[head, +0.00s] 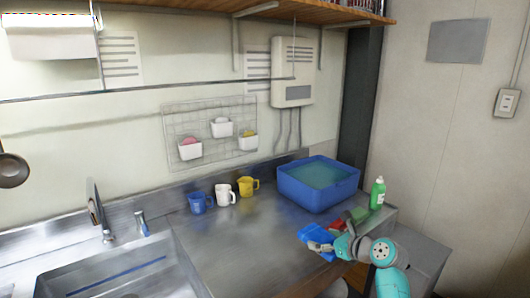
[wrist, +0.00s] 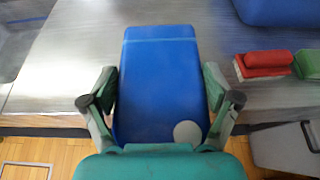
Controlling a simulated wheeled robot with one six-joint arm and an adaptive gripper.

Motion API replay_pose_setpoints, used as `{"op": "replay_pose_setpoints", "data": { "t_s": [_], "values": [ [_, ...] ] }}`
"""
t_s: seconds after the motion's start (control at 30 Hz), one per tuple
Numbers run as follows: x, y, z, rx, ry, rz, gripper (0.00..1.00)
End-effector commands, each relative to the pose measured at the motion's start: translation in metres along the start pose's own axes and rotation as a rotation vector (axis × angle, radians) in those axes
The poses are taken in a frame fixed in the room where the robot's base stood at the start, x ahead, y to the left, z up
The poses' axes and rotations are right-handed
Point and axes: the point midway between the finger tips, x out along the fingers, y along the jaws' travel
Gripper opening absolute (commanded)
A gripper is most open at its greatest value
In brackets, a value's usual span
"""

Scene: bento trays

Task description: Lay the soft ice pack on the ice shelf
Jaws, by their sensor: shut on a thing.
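A blue flat pack (wrist: 158,95), which I take for the soft ice pack, has a pale band near its far end and a pale round spot near its close end. My gripper (wrist: 160,80) has a finger on each side of it and is shut on it. In the head view the blue pack (head: 316,233) is at my gripper (head: 322,244), over the counter's front edge at the right. Whether its underside touches the counter cannot be told. I cannot pick out an ice shelf for sure in either view.
A blue basin (head: 318,195) of water stands at the counter's back right, beside a green bottle (head: 377,194). A red sponge (wrist: 267,60) and a green sponge (wrist: 308,64) lie right of the pack. Several mugs (head: 225,195) stand along the wall. The counter's middle (head: 245,240) is clear.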

Motion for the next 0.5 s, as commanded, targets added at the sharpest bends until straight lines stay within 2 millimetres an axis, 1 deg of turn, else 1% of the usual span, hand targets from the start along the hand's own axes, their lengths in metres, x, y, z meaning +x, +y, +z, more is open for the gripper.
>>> {"op": "replay_pose_setpoints", "data": {
  "t_s": [0.03,0.1,0.37,0.5],
  "values": [
    [0.000,0.000,0.001,-0.001,-0.001,0.000,0.32],
    [-0.002,0.004,-0.006,0.004,-0.001,-0.007,0.32],
    [-0.010,0.013,-0.022,0.012,0.000,-0.031,0.32],
    [-0.017,0.022,-0.037,0.022,0.000,-0.049,0.32]
  ]
}}
